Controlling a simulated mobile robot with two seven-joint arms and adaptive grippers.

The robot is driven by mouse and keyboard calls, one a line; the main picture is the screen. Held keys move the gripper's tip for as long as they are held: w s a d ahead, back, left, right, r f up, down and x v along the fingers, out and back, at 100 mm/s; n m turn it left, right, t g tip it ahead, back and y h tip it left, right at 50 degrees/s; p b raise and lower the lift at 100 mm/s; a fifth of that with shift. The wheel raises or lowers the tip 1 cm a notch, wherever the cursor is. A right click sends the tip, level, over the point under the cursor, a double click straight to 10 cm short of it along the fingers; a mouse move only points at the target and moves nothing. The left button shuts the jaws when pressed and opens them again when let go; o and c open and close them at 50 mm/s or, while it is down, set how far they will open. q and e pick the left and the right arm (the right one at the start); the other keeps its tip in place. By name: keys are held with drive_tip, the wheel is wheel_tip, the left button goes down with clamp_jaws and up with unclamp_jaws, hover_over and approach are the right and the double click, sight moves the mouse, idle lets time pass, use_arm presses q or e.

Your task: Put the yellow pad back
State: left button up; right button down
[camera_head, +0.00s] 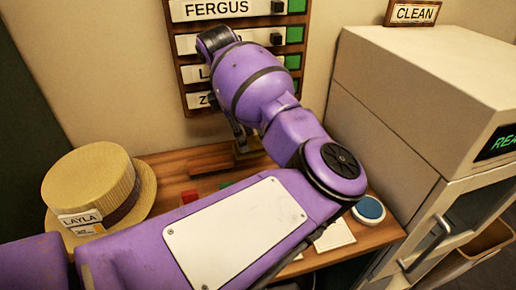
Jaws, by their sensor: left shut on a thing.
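My left arm crosses the view from lower left, and its gripper (240,140) points down at the back of the wooden table. It is shut on a small dull-yellow thing, which looks like the yellow pad (246,153), mostly hidden by the gripper and wrist. A red pad (189,196) and a green pad (229,185) show in part on the table just in front, partly covered by my arm. My right gripper is not in view.
A straw hat (92,187) tagged LAYLA stands at the left. A round blue-topped thing (369,208) and a white card (335,236) lie at the right. A large beige machine (400,110) bounds the right side. A name board (238,10) hangs on the wall behind.

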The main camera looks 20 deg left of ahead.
sight(256, 136)
use_arm(q)
drive_tip(key=shift+w+d+f, duration=0.25)
drive_tip(key=shift+w+f, duration=0.3)
drive_tip(key=shift+f, duration=0.1)
drive_tip(key=shift+w+d+f, duration=0.25)
drive_tip(key=shift+w+f, duration=0.3)
drive_tip(key=shift+f, duration=0.05)
drive_tip(key=x, duration=0.3)
drive_tip(key=shift+a+f, duration=0.2)
drive_tip(key=shift+f, duration=0.15)
drive_tip(key=o, duration=1)
drive_tip(key=v, duration=1.2)
drive_tip(key=shift+s+a, duration=0.1)
drive_tip(key=shift+s, duration=0.05)
drive_tip(key=shift+r, duration=0.15)
